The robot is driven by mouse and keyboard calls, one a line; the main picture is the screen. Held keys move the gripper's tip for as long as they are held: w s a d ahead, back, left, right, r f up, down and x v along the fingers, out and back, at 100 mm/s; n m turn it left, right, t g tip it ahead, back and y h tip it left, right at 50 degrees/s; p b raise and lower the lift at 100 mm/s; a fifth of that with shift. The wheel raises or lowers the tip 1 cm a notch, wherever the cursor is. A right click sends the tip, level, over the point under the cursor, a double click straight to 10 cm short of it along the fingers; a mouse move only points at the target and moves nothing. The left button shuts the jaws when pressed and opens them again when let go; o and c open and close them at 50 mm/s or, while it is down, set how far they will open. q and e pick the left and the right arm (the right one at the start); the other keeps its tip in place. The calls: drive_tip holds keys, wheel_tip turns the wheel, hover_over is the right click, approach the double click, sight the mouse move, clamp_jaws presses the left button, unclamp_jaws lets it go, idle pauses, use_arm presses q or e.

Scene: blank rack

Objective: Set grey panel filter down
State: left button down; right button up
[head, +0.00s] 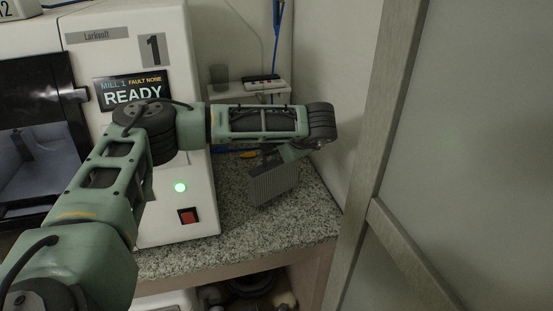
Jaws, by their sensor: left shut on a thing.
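The grey panel filter (274,184) is a ribbed grey slab at the right end of the granite counter. It stands tilted, just over or on the counter; I cannot tell whether its lower edge touches. My left arm reaches across from the left, and my left gripper (268,154) is shut on the filter's upper edge from above. The fingertips are small and partly hidden by the arm and the filter. My right gripper does not show.
A white mill (178,222) with a READY screen stands left of the filter. The granite counter (312,217) has free room to the right and in front. A power strip (262,83) and cables lie behind. A wooden-framed glass partition (385,110) borders the right.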

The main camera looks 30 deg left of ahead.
use_arm(q)
drive_tip(key=shift+f, duration=1.3)
drive_tip(key=c, duration=1.9)
unclamp_jaws()
drive_tip(key=shift+o, duration=0.2)
drive_tip(key=b+v, duration=0.1)
drive_tip(key=v, duration=1.1)
